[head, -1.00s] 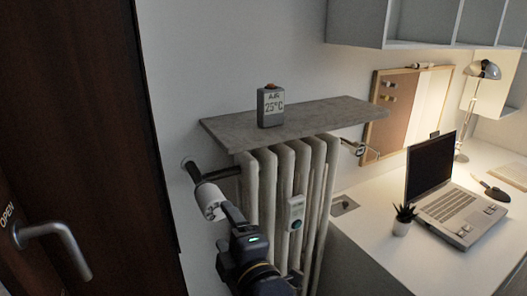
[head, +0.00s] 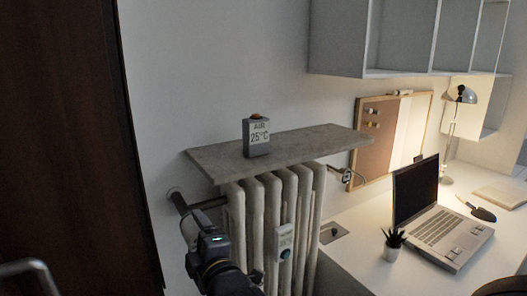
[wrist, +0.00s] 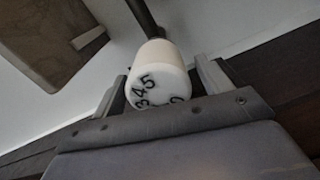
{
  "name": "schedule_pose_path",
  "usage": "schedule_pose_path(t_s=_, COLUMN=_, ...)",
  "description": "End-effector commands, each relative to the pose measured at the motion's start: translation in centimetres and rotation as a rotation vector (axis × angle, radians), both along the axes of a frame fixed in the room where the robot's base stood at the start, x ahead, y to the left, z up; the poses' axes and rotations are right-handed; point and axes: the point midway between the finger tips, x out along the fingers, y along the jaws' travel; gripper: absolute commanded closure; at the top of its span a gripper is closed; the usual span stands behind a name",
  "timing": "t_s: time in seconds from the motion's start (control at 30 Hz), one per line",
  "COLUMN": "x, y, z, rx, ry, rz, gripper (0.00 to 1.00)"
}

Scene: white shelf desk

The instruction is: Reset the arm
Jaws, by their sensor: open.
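My gripper (wrist: 166,84) is open, with one finger on each side of the white radiator knob (wrist: 160,72). The knob carries black numbers, with 3, 4 and 5 readable. I cannot tell whether the fingers touch it. In the head view my arm (head: 212,250) is at the lower left, beside the radiator's pipe end, and the knob is mostly hidden behind it.
A cream radiator (head: 257,225) stands under a grey stone shelf (head: 300,143) bearing a small "AIR 25°C" box (head: 256,138). A dark door (head: 60,130) is at left. The white desk (head: 370,265) at right holds a laptop (head: 435,215) and a plant (head: 393,243).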

Motion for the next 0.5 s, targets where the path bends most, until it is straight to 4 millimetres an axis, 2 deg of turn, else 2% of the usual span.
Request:
schedule_pose_path(t_s=0.27, x=-0.6, y=-0.3, z=0.1, rx=-0.003, ry=-0.003, rz=0.000, gripper=0.27)
schedule_pose_path(t_s=0.5, x=-3.2, y=-1.9, z=0.1, rx=-0.006, ry=-0.006, rz=0.001, gripper=0.27)
